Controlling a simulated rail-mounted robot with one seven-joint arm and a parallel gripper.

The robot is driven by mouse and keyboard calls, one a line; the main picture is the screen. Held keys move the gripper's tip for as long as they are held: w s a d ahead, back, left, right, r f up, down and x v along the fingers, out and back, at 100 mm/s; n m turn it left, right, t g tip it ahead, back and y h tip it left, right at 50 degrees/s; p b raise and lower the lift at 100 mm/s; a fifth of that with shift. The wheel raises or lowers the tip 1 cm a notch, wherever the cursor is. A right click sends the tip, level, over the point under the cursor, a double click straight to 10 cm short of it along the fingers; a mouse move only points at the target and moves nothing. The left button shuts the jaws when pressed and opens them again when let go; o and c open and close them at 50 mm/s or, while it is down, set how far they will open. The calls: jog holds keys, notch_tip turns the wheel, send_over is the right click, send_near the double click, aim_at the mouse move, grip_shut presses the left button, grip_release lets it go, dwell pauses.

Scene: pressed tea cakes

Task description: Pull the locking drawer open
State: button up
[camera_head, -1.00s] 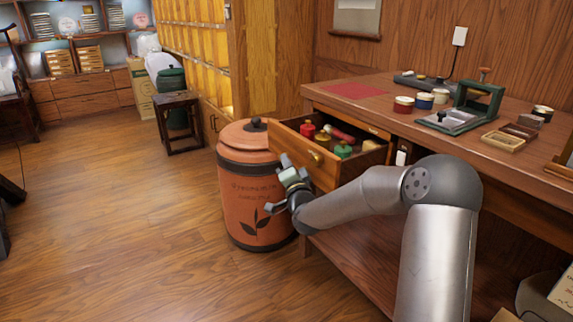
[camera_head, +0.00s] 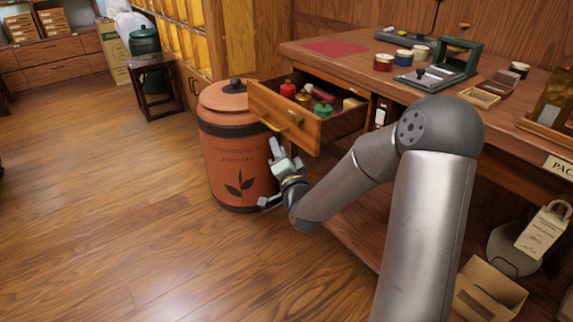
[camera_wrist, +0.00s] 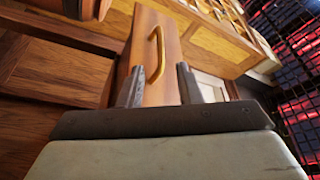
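The wooden drawer (camera_head: 284,117) stands pulled out from under the table in the head view. Several small red, yellow and green items lie inside it. Its brass handle (camera_head: 281,121) is on the front face. My gripper (camera_head: 268,173) is just below the drawer front, near the orange canister, with its fingers spread. In the wrist view my gripper (camera_wrist: 161,86) is open with nothing between its fingers. The drawer front (camera_wrist: 160,85) and the curved brass handle (camera_wrist: 155,55) lie beyond the fingertips, apart from them.
The lidded orange canister (camera_head: 236,150) stands on the floor left of the drawer, close to my gripper. The table (camera_head: 345,60) carries jars, a green-framed device and small boxes.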

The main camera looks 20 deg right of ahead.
jog(key=v, duration=0.6)
jog(key=shift+s, duration=0.3)
jog(key=shift+p, duration=0.35)
jog(key=s+a+r+n+g+p, duration=0.3)
jog(key=s+r+n+g+p, duration=0.8)
jog(key=s+r+g+p, duration=0.9)
jog(key=s+r+p, duration=0.6)
jog(key=s+p, duration=0.3)
jog(key=p, duration=0.1)
jog(key=shift+s+r+n+h, duration=0.2)
jog(key=shift+r+n+h, duration=0.1)
jog(key=shift+r+h, duration=0.1)
